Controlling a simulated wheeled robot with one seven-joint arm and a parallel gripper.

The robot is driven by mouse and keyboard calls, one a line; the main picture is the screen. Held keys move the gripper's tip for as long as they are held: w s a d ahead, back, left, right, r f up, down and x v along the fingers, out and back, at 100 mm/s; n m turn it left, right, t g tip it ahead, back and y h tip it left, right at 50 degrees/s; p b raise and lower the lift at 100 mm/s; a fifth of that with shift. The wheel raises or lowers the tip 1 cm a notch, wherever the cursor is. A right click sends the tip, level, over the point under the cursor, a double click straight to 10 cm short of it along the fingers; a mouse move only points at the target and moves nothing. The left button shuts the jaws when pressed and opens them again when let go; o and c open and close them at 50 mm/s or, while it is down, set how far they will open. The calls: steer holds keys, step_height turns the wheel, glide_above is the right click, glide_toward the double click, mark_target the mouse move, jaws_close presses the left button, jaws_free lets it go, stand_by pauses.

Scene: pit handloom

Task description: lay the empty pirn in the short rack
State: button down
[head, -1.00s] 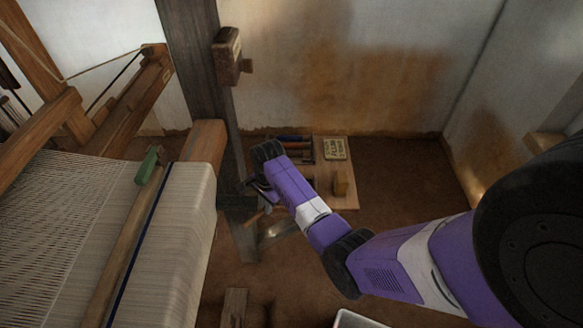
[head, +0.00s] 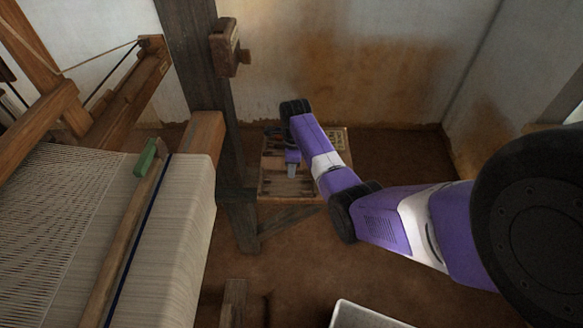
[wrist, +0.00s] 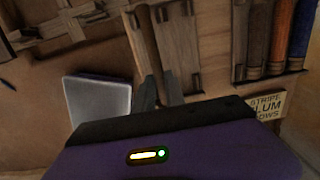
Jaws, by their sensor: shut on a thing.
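My gripper (head: 292,171) is low over the wooden stand at the back, beside the loom post. In the wrist view its two dark fingers (wrist: 158,91) are close together, shut on the empty pirn. I cannot tell surely which is the short rack.
The loom's warp (head: 170,245) and beam fill the left of the head view. A dark upright post (head: 200,75) stands close left of my gripper. A pale bin (head: 362,315) is at the bottom. A grey square object (wrist: 98,98) shows in the wrist view. Floor is clear between.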

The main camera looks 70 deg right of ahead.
steer(key=shift+f+b, duration=2.3)
steer(key=shift+f, duration=1)
steer(key=c, duration=1)
jaws_free()
step_height(320, 180, up, 8)
steer(key=p, duration=0.7)
